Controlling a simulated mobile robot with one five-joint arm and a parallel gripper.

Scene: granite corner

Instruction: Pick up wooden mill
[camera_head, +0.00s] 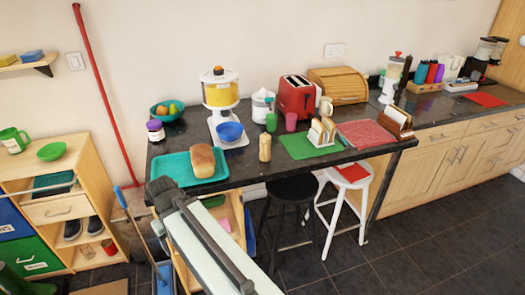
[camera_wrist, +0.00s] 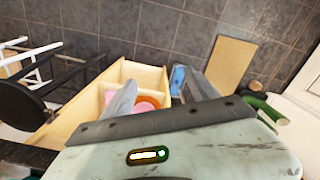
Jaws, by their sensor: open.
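The wooden mill (camera_head: 264,148) is a small, light-brown upright cylinder in the head view. It stands on the dark countertop (camera_head: 236,176) near its front edge, between the teal tray with bread and the green mat. My gripper (camera_wrist: 160,84) shows in the wrist view with its two grey fingers spread apart and nothing between them. It points down toward the floor and a wooden cart. In the head view my arm reaches up to the left, in front of the counter and left of the mill, apart from it. The mill is not seen in the wrist view.
A teal tray (camera_head: 176,170) with a bread loaf (camera_head: 202,160) lies left of the mill. Black (camera_head: 293,189) and white stools stand below the counter.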

